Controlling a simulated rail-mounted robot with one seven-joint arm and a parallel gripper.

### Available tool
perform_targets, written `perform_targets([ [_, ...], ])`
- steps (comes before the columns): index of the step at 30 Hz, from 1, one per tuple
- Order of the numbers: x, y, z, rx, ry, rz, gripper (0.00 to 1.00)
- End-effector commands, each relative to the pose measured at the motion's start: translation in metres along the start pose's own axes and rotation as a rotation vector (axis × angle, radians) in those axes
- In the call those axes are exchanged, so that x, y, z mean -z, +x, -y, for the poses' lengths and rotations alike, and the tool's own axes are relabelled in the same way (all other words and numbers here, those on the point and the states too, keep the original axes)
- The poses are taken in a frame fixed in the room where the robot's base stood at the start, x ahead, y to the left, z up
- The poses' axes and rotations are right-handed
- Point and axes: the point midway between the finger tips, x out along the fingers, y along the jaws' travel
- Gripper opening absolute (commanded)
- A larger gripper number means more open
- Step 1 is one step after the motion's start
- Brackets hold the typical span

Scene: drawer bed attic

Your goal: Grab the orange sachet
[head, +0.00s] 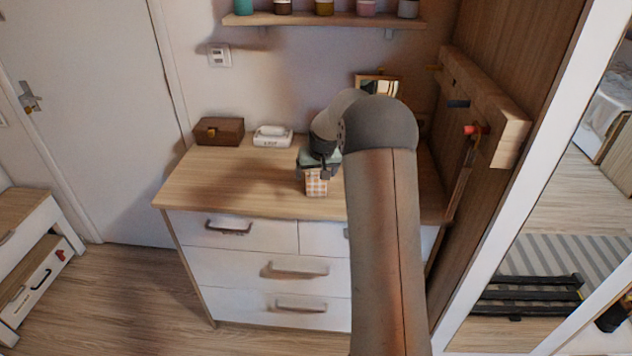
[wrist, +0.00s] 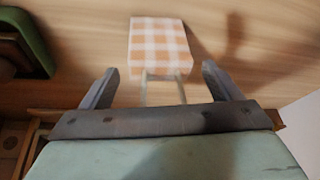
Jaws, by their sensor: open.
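The orange sachet (head: 316,182) is an orange-and-white checked packet on the wooden top of the dresser, near its front edge. In the wrist view the sachet (wrist: 158,46) lies just beyond my fingertips, roughly centred between them. My gripper (wrist: 160,72) is open, with one dark finger on each side and nothing between the tips. Two pale strips run from the sachet back toward the gripper's palm. In the head view my gripper (head: 318,170) is just above and behind the sachet, partly hidden by my arm.
A brown box (head: 219,131) and a white tissue box (head: 272,136) stand at the back of the dresser top (head: 230,185). The left part of the top is clear. A wall shelf (head: 320,19) with jars hangs above. A wooden panel (head: 490,110) stands at the right. A green-rimmed object (wrist: 28,40) shows in the wrist view.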

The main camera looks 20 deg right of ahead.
Motion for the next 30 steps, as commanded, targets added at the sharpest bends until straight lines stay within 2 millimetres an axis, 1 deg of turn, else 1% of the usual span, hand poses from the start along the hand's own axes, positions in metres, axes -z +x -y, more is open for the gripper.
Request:
perform_targets([
  [2,0.0,0.0,0.0,0.0,0.0,0.0,0.84],
  [3,0.0,0.0,0.0,0.0,0.0,0.0,0.79],
  [5,0.0,0.0,0.0,0.0,0.0,0.0,0.62],
  [6,0.0,0.0,0.0,0.0,0.0,0.0,0.51],
  [7,0.0,0.0,0.0,0.0,0.0,0.0,0.42],
  [8,0.0,0.0,0.0,0.0,0.0,0.0,0.37],
  [18,0.0,-0.001,0.0,0.0,0.0,-0.001,0.36],
  [22,0.003,-0.005,0.0,0.0,0.0,-0.003,0.36],
  [26,0.008,-0.017,0.001,0.0,0.0,-0.004,0.36],
  [29,0.013,-0.033,0.0,-0.001,0.001,-0.006,0.36],
  [30,0.01,-0.041,-0.004,-0.002,0.003,-0.005,0.36],
])
